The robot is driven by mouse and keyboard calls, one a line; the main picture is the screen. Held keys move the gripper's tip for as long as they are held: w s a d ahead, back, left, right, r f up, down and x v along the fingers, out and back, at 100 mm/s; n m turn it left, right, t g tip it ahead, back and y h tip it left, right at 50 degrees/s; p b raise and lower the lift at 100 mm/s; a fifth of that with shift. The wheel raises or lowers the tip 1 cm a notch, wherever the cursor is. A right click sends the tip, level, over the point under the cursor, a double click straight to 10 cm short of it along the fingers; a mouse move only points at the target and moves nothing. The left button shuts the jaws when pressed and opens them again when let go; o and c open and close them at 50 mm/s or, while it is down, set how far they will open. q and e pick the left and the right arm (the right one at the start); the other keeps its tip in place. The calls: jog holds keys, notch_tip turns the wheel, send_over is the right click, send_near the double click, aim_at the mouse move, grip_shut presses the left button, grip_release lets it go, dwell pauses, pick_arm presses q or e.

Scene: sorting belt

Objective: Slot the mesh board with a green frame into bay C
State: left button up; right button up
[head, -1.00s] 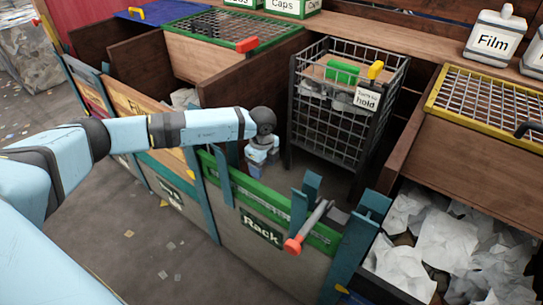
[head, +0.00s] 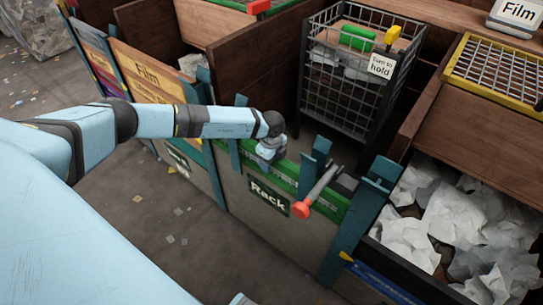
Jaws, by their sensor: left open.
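A green-framed board (head: 278,6) with a red handle (head: 258,7) lies on a wooden bay at the top edge; only its near edge shows, and its mesh is cut off. My left gripper (head: 268,160) is open and points down at the green top edge (head: 333,206) of the grey panel labelled Rack (head: 268,196). Whether its fingers touch or straddle that edge I cannot tell. A red-ended lever (head: 318,190) stands on this panel, right of the gripper. No letter C is readable on any bay. My right gripper is not in view.
A black wire cage (head: 352,90) with a "hold" tag stands behind the Rack panel. Blue posts (head: 362,215) rise beside the panel. A yellow-framed mesh board (head: 470,75) and a bay of crumpled paper (head: 440,220) are at right. The floor (head: 130,230) at front left is open.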

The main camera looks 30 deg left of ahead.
pick_arm(q)
jog(key=shift+c, duration=0.2)
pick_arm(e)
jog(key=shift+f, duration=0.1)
pick_arm(q)
grip_shut()
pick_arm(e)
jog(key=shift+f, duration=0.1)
pick_arm(q)
notch_tip(320, 180, up, 11)
jog(key=p, duration=1)
jog(key=shift+r, duration=0.15)
notch_tip(320, 180, up, 22)
jog(key=p, duration=1.7)
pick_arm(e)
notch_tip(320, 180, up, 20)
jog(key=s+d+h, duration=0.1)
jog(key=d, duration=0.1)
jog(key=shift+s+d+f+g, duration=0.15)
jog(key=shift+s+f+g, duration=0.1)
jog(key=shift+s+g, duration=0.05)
